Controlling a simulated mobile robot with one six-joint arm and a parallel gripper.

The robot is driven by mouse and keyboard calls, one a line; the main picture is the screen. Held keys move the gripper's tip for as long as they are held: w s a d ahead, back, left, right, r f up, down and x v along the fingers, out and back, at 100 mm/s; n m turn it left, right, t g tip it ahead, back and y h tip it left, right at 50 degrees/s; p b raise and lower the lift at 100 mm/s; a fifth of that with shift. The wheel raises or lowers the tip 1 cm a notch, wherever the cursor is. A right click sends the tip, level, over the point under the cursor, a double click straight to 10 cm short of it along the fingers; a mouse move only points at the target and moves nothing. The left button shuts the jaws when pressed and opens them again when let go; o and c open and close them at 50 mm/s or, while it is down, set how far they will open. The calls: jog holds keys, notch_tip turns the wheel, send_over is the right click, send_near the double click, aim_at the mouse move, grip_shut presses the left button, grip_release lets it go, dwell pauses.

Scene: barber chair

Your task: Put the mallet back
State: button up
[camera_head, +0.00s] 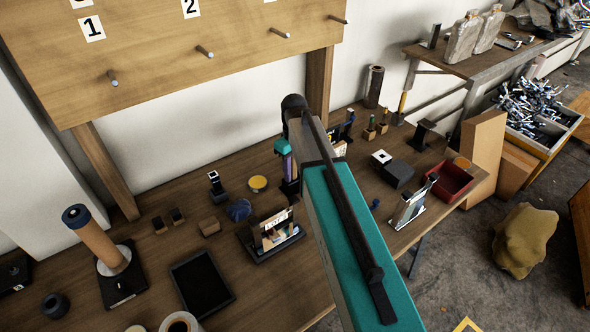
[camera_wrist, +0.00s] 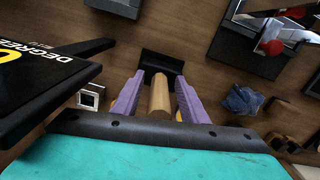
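The mallet has a light wooden handle (camera_wrist: 160,98) and a dark block head (camera_wrist: 161,64). In the wrist view the handle points toward the camera and the head is at its far end. My gripper (camera_wrist: 160,78) has purple fingers, one on each side of the handle, with a narrow gap showing beside it. In the head view my gripper (camera_head: 288,172) is low over the middle of the workbench, and my arm hides much of it. A wooden board (camera_head: 190,50) with pegs and number labels, 1 and 2 among them, stands above the bench.
The workbench (camera_head: 265,300) is crowded. A cylinder on a black stand (camera_head: 97,240), a black tablet (camera_head: 200,284), a photo stand (camera_head: 270,235) and a red bin (camera_head: 449,182) stand on it. In the wrist view a black sign (camera_wrist: 45,75) is close on the left.

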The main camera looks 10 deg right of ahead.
jog(key=shift+r, duration=0.2)
notch_tip(320, 180, up, 11)
jog(key=shift+f+b, duration=0.15)
jog(key=shift+b, duration=0.9)
jog(key=shift+r, duration=0.6)
jog(key=shift+f, duration=0.1)
